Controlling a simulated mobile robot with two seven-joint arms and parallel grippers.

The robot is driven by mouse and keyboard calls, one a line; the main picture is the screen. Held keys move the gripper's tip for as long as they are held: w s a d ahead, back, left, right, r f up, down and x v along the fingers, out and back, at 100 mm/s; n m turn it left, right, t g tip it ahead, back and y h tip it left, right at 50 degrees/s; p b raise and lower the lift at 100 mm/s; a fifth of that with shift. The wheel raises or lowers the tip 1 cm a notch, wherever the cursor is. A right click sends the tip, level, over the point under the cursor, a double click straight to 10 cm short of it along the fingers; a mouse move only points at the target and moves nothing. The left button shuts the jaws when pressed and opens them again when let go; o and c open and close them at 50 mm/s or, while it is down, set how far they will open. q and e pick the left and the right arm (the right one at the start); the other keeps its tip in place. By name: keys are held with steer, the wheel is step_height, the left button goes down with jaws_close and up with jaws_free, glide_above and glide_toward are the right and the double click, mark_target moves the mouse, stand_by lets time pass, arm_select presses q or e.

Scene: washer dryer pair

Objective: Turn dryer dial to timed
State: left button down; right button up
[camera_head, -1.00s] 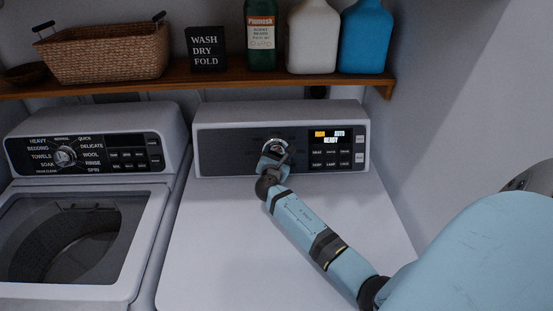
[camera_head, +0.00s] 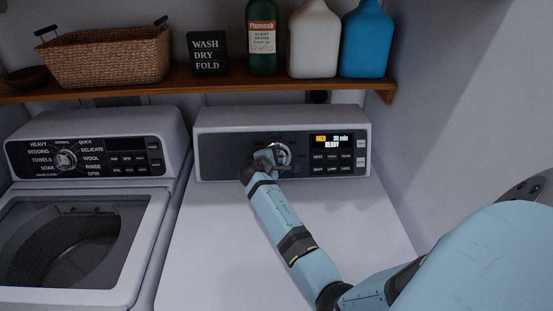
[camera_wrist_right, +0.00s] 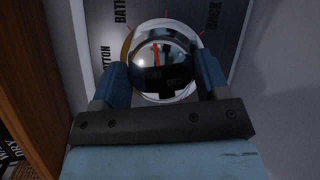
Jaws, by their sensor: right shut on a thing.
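The dryer (camera_head: 215,190) stands at the right, with a dark control panel (camera_head: 225,153) along its back. Its round chrome dial (camera_head: 284,153) is at the middle of the panel, partly hidden by my right gripper (camera_head: 270,157). In the right wrist view the dial (camera_wrist_right: 163,62) has a red pointer line and sits between the two blue fingers of my right gripper (camera_wrist_right: 163,85), which is shut on it. The dryer display (camera_head: 332,140) reads "MED", what looks like "30 min", and "READY". My left gripper is not in view.
A washer (camera_head: 85,215) with a glass lid stands left of the dryer. Above, a wooden shelf (camera_head: 220,82) holds a wicker basket (camera_head: 105,55), a sign (camera_head: 208,53) and several bottles, close over the panel. The dryer top is clear apart from my arm.

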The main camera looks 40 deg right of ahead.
steer(key=shift+r+m+g+y, duration=0.1)
steer(key=shift+m+g+y, duration=0.3)
steer(key=shift+m, duration=0.8)
steer(key=o, duration=0.9)
steer(key=b+v, duration=0.1)
steer(key=v, duration=1.2)
steer(key=shift+s+a+r, duration=0.15)
steer(key=shift+a, duration=0.2)
